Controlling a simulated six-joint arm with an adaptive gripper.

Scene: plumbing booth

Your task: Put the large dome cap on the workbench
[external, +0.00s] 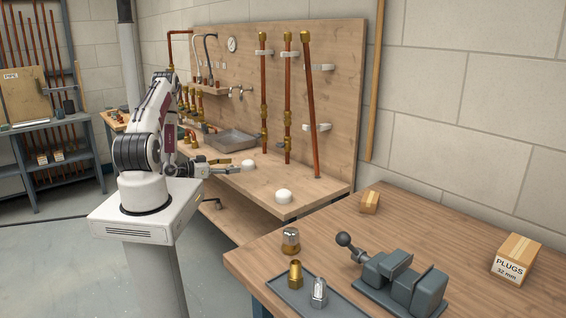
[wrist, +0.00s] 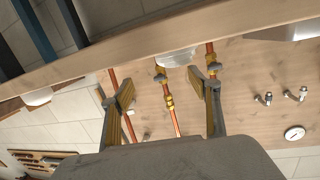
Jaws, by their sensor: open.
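Two white dome-shaped caps stand on the wooden workbench (external: 240,184): one cap (external: 248,164) farther back and one cap (external: 283,197) near the right front corner. I cannot tell from their look which is the large dome cap. My gripper (external: 240,168) is open and empty, its fingers pointing right, close to the farther cap. In the wrist view, which looks upside down, a pale cap (wrist: 178,58) shows beyond and between my open fingertips (wrist: 163,90). Another pale rounded shape (wrist: 38,97) shows at the left.
Upright copper pipes (external: 287,100) stand along the back panel. A grey tray (external: 232,140) lies behind my gripper.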

